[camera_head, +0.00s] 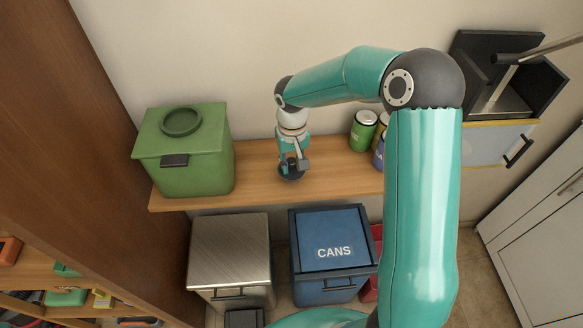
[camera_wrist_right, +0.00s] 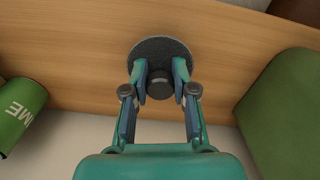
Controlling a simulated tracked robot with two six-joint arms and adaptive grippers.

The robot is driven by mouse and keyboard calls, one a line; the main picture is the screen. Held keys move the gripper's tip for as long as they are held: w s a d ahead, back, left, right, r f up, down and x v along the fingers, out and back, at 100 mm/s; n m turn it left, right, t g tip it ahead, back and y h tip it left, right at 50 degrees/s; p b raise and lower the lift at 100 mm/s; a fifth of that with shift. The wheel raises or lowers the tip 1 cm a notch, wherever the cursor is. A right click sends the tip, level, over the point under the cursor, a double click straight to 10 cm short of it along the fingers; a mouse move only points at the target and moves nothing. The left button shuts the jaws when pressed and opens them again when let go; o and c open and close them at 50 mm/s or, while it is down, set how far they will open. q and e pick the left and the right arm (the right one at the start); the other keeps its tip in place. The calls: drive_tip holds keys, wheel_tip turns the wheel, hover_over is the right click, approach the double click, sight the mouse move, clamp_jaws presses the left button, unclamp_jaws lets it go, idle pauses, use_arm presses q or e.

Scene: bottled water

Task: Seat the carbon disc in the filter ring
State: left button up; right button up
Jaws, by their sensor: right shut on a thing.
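The carbon disc (camera_head: 291,174) is a dark round disc with a knob in its middle. My right gripper (camera_head: 292,165) points down over the wooden shelf and is shut on the disc's knob. In the right wrist view the disc (camera_wrist_right: 160,50) shows behind the fingers (camera_wrist_right: 160,78), which flank the knob. I cannot tell whether the disc touches the shelf. The filter ring (camera_head: 181,121) is a round green ring on the lid of the green bin, to the left of the gripper. My left gripper is not in view.
The green bin (camera_head: 195,167) stands on the shelf (camera_head: 330,170)'s left end. Cans (camera_head: 363,130) stand right of my gripper. Below are a metal-lidded bin (camera_head: 229,250) and a blue CANS bin (camera_head: 333,240). A black press-like unit (camera_head: 535,90) is at right. Shelf between bin and gripper is clear.

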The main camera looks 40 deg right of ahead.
wheel_tip(320, 180, down, 2)
drive_tip(key=shift+f, duration=0.25)
drive_tip(key=shift+f, duration=0.1)
drive_tip(key=o, duration=0.8)
drive_tip(key=shift+o, duration=0.2)
